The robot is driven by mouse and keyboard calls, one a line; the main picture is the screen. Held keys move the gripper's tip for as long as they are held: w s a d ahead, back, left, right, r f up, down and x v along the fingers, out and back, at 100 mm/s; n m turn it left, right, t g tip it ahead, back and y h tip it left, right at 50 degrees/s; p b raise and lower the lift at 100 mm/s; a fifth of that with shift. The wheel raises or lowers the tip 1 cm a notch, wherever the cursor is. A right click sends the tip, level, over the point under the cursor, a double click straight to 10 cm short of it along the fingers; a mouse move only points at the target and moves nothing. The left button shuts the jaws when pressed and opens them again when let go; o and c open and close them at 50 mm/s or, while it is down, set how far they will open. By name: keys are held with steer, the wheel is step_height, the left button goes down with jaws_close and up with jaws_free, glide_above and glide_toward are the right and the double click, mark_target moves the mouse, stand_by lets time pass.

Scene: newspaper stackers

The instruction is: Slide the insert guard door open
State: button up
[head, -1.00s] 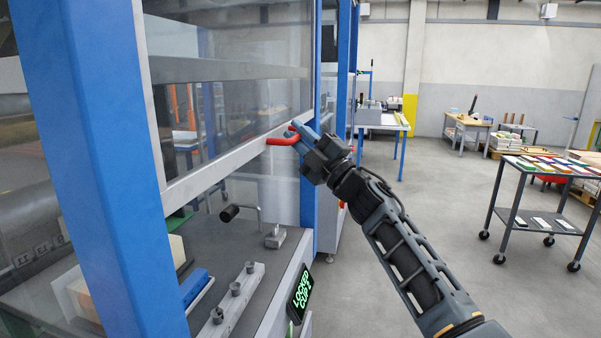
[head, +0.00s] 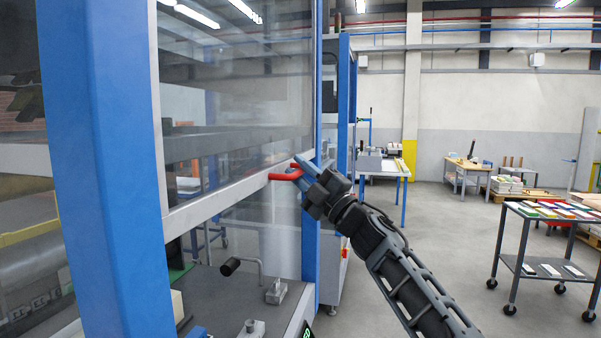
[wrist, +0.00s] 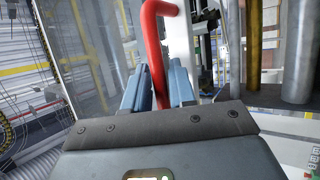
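The guard door is a clear panel with a grey frame (head: 235,196), on the machine at the left in the head view. Its red bar handle (head: 281,177) sticks out at the lower edge. My gripper (head: 300,168) is at the handle, its blue fingers around the bar. In the wrist view, the red handle (wrist: 157,60) runs down between the two fingers (wrist: 158,90), which are close against its sides, so the gripper looks shut on it. The part of the handle deepest between the fingers is hidden.
Blue machine posts stand left (head: 100,170) and right (head: 310,240) of the door. Below the door is a bed with a black-knobbed crank (head: 230,267). A wheeled cart (head: 512,240) stands right on open grey floor. A dark sign (head: 307,330) is mostly cut off.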

steer(key=b+v, duration=0.1)
steer(key=v, duration=0.6)
steer(key=shift+s+d+f, duration=0.2)
steer(key=shift+d+f, duration=0.05)
steer(key=shift+f, duration=0.05)
steer(key=s+d+f+m+t+h, duration=0.1)
steer(key=s+f+m+t+h, duration=0.1)
steer(key=s+f+m+h, duration=0.9)
steer(key=s+d+f+m+t+h, duration=0.15)
steer(key=s+f+m, duration=0.65)
steer(key=s+f, duration=0.95)
steer(key=s+d+m+g+h, duration=0.2)
steer(key=s+d+g, duration=0.1)
steer(key=s, duration=1.3)
steer(key=s+d+r+m+g+h, duration=0.1)
steer(key=s+d, duration=0.4)
steer(key=s, duration=1.2)
steer(key=shift+s+d+r+m+g+h, duration=0.3)
steer(key=shift+m+g+h, duration=0.25)
steer(key=shift+m+g, duration=0.45)
